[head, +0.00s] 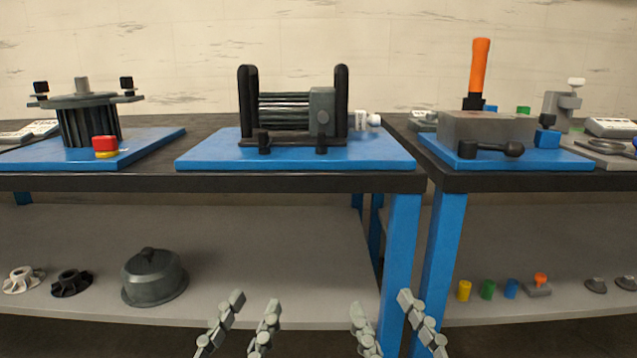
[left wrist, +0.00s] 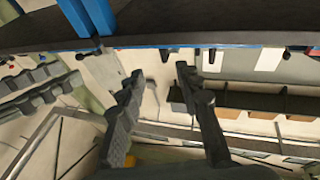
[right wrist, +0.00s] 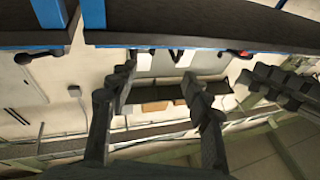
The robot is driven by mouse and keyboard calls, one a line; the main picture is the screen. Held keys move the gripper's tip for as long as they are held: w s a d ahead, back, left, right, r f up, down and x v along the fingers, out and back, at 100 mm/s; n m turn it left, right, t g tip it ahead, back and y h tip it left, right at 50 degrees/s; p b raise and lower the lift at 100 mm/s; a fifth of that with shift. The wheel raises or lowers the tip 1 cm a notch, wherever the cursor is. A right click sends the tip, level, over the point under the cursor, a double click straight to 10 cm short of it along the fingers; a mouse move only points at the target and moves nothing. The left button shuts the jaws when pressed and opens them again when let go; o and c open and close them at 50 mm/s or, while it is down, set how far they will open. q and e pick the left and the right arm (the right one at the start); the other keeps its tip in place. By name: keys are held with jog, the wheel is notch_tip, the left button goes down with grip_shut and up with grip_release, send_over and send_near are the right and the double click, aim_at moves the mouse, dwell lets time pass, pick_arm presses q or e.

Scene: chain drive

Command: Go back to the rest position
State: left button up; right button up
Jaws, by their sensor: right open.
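My left gripper (head: 245,318) is low in the head view, in front of the shelf under the middle table. Its fingers stand apart with nothing between them, and they also show in the left wrist view (left wrist: 160,95). My right gripper (head: 390,322) is to the right of it, in front of the blue table legs. Its fingers are apart and empty, also in the right wrist view (right wrist: 155,100). Both grippers point upward and touch nothing that I can see. The chain drive unit (head: 290,112) stands on a blue plate (head: 215,158) on the table.
A dark table (head: 300,182) with blue legs (head: 400,245) stands ahead, a second one close at its right. The lower shelf (head: 250,235) bears a grey dome (head: 153,277). A grey block with an orange handle (head: 479,68) stands at the right. Space around both grippers looks clear.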

pick_arm(q)
jog(key=a+f+g+y+p, duration=0.3)
jog(key=a+f+g, duration=0.15)
jog(key=f, duration=0.65)
jog(key=a+f+g+y+p, duration=0.2)
jog(key=a+f+g+p, duration=0.25)
jog(key=f, duration=0.55)
pick_arm(e)
jog(key=d+f+g+h, duration=0.3)
jog(key=d+f+g, duration=0.15)
jog(key=f, duration=0.65)
jog(key=d+f+g+h, duration=0.2)
jog(key=d+f+g, duration=0.25)
jog(key=f, duration=0.55)
pick_arm(q)
jog(key=s+a+f+n+g+y+p, duration=0.2)
jog(key=s+a+f+g, duration=0.6)
jog(key=s, duration=0.4)
notch_tip(320, 180, down, 3)
jog(key=shift+s+a+r+y+p, duration=0.1)
jog(key=shift+s+a+y+p, duration=0.25)
jog(key=shift+a+y+p, duration=0.25)
pick_arm(e)
jog(key=s+d+f+m+g+h, duration=0.2)
jog(key=s+d+f+g, duration=0.6)
jog(key=s, duration=0.4)
notch_tip(320, 180, down, 3)
jog(key=shift+s+d+r+h, duration=0.1)
jog(key=shift+s+d+h, duration=0.2)
jog(key=shift+d+h, duration=0.3)
